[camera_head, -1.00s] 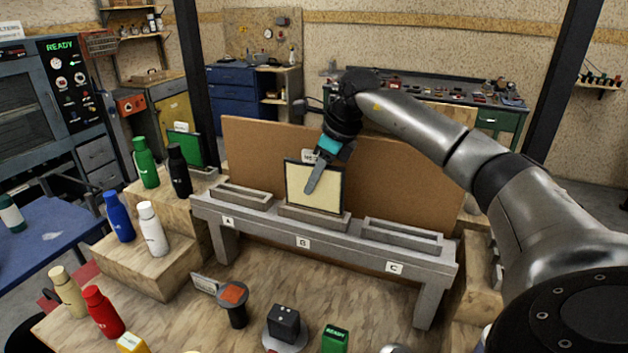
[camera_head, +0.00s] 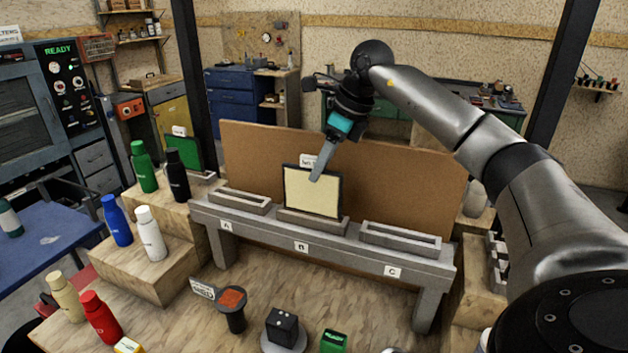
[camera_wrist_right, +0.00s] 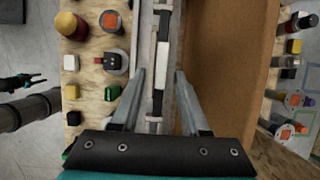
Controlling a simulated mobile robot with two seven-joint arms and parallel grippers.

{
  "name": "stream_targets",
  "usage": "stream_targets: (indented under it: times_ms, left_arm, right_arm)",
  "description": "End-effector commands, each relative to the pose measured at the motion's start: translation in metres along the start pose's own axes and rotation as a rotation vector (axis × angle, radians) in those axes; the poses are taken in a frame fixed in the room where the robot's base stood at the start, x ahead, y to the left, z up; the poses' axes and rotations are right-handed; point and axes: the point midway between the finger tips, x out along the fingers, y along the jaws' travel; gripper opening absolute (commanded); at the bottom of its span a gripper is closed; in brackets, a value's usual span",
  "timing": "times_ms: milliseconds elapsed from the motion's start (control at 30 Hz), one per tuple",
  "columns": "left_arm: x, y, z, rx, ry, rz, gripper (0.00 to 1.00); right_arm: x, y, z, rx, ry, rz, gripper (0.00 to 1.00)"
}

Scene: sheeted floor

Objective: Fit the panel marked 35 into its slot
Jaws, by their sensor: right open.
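A cream panel with a dark frame (camera_head: 311,193) stands upright in the middle slot, marked B, of the grey rack (camera_head: 300,233). I cannot read a number on it. My right gripper (camera_head: 318,176) is open just above the panel's top edge, and its fingertip overlaps the top of the panel in the head view. In the right wrist view, the fingers of the right gripper (camera_wrist_right: 158,78) are spread on either side of the panel (camera_wrist_right: 160,63), with gaps between. A dark gripper shape (camera_wrist_right: 28,80), probably my left one, shows at the left edge there; its opening is unclear.
Slots A (camera_head: 240,201) and C (camera_head: 400,240) are empty. A brown board (camera_head: 410,190) stands close behind the rack. A green panel (camera_head: 184,153) stands at the back left. Several bottles stand on wooden steps at left; small objects, including a black block (camera_head: 282,326), stand in front.

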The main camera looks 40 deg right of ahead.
Motion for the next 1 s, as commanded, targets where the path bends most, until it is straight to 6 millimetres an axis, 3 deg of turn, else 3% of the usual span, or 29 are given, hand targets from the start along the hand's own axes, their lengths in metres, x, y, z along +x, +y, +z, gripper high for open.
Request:
stream_targets:
  times_ms: [100,333,1000]
  left_arm:
    - [-0.002,0.000,-0.001,0.000,0.001,0.001,0.50]
    - [-0.005,0.000,-0.001,0.000,0.001,0.001,0.50]
    - [-0.006,0.000,-0.002,-0.001,0.002,0.000,0.50]
  right_arm:
    - [-0.028,0.000,0.001,0.000,-0.003,-0.002,0.45]
    - [-0.059,0.000,0.001,-0.001,-0.001,0.001,0.45]
    - [-0.065,0.000,0.000,-0.001,0.001,0.001,0.45]
